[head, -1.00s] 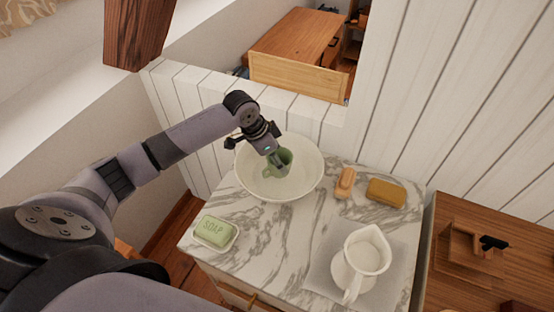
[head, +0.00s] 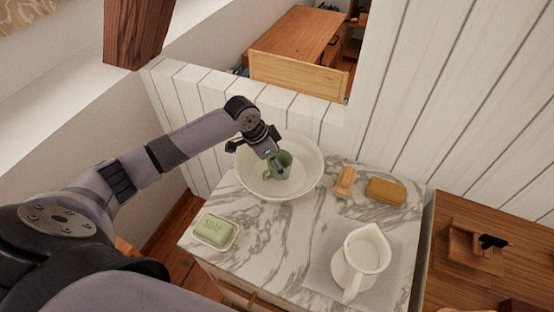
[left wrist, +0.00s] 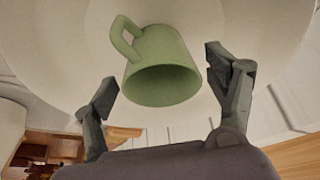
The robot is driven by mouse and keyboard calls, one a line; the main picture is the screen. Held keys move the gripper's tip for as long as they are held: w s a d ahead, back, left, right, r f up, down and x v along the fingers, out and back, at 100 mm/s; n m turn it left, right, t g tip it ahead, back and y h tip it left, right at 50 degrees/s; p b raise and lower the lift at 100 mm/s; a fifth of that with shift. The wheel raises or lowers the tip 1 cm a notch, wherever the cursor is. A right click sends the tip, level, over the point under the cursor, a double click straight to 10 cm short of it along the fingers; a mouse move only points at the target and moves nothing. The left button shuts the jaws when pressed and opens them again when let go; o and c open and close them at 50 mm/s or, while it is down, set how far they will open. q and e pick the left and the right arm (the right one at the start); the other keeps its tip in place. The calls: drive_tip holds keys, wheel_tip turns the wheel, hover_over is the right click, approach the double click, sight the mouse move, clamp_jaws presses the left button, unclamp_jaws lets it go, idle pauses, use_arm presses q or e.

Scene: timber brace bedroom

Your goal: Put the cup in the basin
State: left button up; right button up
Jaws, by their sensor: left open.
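The green cup (head: 283,160) is inside the white basin (head: 307,178) on the marble-topped stand. In the left wrist view the cup (left wrist: 162,70) shows its open mouth toward me, with its handle at the upper left. My left gripper (head: 276,163) is over the basin at the cup. In the left wrist view its fingers (left wrist: 165,92) are spread, one on each side of the cup, with gaps between them and the cup. The basin (left wrist: 60,50) fills the background there. Whether the cup touches the basin floor is hard to tell. My right gripper is not in view.
A green soap (head: 213,229) in a dish lies at the marble top's front left. A white pitcher (head: 365,250) stands on a cloth at the right. A brush (head: 345,180) and a yellow-brown block (head: 385,190) lie right of the basin. White paneling stands behind.

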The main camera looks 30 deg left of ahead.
use_arm(q)
drive_tip(key=b+v, duration=0.1)
drive_tip(key=v, duration=1.1)
drive_tip(key=shift+r, duration=0.15)
